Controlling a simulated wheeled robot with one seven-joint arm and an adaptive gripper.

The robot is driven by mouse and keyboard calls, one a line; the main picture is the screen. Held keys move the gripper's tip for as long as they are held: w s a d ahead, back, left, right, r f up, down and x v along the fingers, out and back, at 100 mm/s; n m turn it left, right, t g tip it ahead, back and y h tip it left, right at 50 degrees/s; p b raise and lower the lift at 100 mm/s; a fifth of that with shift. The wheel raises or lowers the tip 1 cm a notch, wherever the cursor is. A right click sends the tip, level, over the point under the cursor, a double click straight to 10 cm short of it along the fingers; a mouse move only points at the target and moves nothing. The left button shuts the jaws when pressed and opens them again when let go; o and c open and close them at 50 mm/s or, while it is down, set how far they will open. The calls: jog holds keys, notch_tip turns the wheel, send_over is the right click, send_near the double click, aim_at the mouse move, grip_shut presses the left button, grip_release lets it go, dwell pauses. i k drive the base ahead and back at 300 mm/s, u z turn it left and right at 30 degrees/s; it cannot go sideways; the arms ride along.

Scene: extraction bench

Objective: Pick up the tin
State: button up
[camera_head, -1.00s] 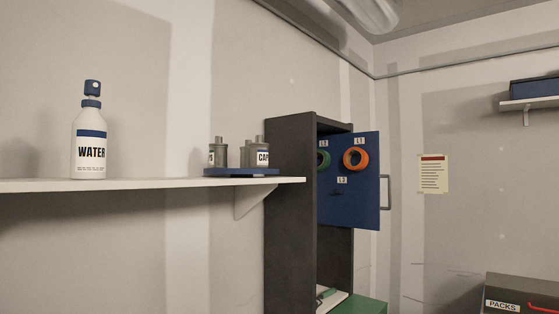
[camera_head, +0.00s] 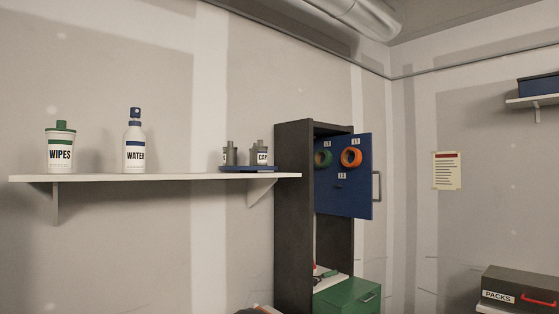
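I cannot pick out anything that is clearly a tin in the head view. Small grey containers with white labels (camera_head: 262,157) stand on a blue tray (camera_head: 248,170) at the right end of the wall shelf. One label begins "CAP"; the rest is hard to read. A white tub marked WIPES (camera_head: 60,152) with a green lid stands upright near the shelf's left end.
A white WATER bottle (camera_head: 134,150) stands on the white shelf (camera_head: 190,178). A dark cabinet (camera_head: 294,220) has its blue door (camera_head: 343,190) open, with rings on it. A green box (camera_head: 345,297) sits low. A PACKS case (camera_head: 522,286) is at right.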

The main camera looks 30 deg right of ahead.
aim_at(260, 158)
jog(key=z, duration=0.85)
jog(key=i, duration=0.25)
